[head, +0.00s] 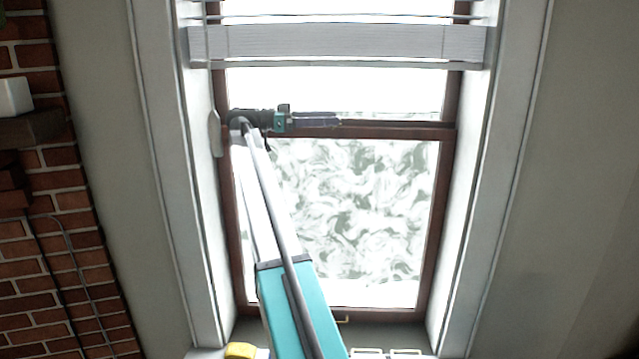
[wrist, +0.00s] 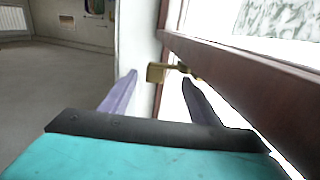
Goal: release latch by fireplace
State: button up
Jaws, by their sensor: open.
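A small brass latch (wrist: 157,72) sits on the brown window rail (wrist: 245,85) in the wrist view. My gripper (wrist: 158,92) is open, with its two purple fingers spread. The latch appears between and just beyond the fingertips, and I see no clear contact. In the head view my gripper (head: 322,119) is seen side-on, pointing right along the middle rail of the window (head: 395,132). I cannot make out the latch in the head view.
A brick fireplace wall (head: 60,245) stands at the left, with a white block (head: 15,95) on its ledge. A raised blind (head: 340,42) hangs above my gripper. A yellow object (head: 240,350) is at the window's lower left. White frame sides flank the window.

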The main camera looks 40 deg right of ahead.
jog(key=shift+s+d+f+n+t+h+b, duration=0.2)
jog(key=shift+n+t+h+b, duration=0.5)
jog(key=shift+b, duration=1.85)
jog(key=shift+s+r+n+t+h+b, duration=0.2)
jog(key=shift+n+t+b, duration=0.55)
jog(key=shift+b, duration=1.75)
jog(key=shift+s+d+f+n+t+h+b, duration=0.1)
jog(key=shift+s+f+n+t+h+b, duration=0.2)
jog(key=shift+t+b, duration=1.5)
jog(key=b, duration=0.2)
jog(key=n+b, duration=0.1)
jog(key=b, duration=0.2)
jog(key=shift+s+d+r+n+t+h, duration=0.15)
jog(key=shift+s+n+t+h, duration=0.1)
jog(key=shift+h, duration=0.15)
jog(key=n+t+p, duration=0.1)
jog(key=n+t, duration=0.1)
jog(key=t, duration=0.1)
jog(key=s+d+n+t+p, duration=0.1)
jog(key=n+t+p, duration=0.1)
jog(key=t, duration=0.1)
jog(key=d+n+t+p, duration=0.1)
jog(key=n+t, duration=0.1)
jog(key=t, duration=0.2)
jog(key=shift+s+d+r+n+y+p, duration=0.1)
jog(key=shift+s+r+n+y+p, duration=0.2)
jog(key=shift+y+p, duration=0.1)
